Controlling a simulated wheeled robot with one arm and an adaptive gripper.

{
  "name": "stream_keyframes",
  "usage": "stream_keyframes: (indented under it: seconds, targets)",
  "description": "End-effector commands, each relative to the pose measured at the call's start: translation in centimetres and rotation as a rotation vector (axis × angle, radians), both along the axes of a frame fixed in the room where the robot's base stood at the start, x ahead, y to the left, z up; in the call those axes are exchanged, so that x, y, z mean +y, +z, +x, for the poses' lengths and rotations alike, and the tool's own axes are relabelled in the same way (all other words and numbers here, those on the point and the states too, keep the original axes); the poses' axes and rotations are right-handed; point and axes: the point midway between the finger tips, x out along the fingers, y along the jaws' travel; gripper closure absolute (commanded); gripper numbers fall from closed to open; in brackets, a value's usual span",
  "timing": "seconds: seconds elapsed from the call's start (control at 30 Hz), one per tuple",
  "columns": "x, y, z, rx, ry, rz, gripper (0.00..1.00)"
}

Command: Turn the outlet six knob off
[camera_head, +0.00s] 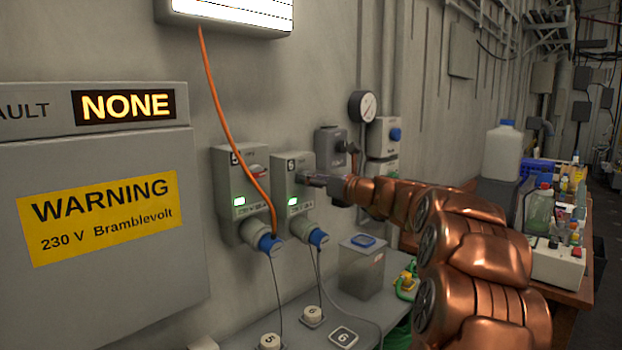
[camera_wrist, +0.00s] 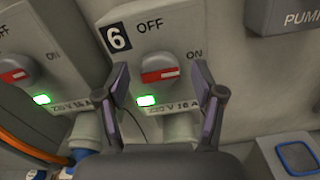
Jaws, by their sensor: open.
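The outlet six box (camera_head: 291,208) is a grey wall unit marked 6, with a lit green light and a blue plug below. In the wrist view its knob (camera_wrist: 160,68) is grey with a red bar. The bar lies nearly level, its right end toward ON; OFF is printed above. The green light (camera_wrist: 146,100) is lit below the knob. My gripper (camera_wrist: 160,88) is open, its fingers left and right of the knob, apart from it. In the head view my gripper (camera_head: 316,179) is at the box's front and hides the knob.
The outlet five box (camera_head: 232,180), also lit green, is close on the left, with an orange cable (camera_head: 217,90) across it. A pressure gauge (camera_head: 362,106) and other wall boxes are on the right. A grey box with a blue top (camera_head: 361,268) stands below on the bench.

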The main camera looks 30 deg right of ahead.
Motion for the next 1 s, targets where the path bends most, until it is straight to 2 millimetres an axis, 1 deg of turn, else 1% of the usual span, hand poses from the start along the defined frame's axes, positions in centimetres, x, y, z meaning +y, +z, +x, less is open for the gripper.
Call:
stream_keyframes:
  seconds: [0.13, 0.4, 0.9, 1.0]
  targets:
    - [0.14, -0.01, 0.75, 0.0, -0.001, -0.001, 0.32]
    - [0.11, 0.0, 0.77, 0.0, -0.002, -0.001, 0.32]
    - [0.11, 0.0, 0.74, 0.0, -0.002, -0.002, 0.84]
    - [0.12, 0.01, 0.74, 0.0, -0.002, -0.002, 0.92]
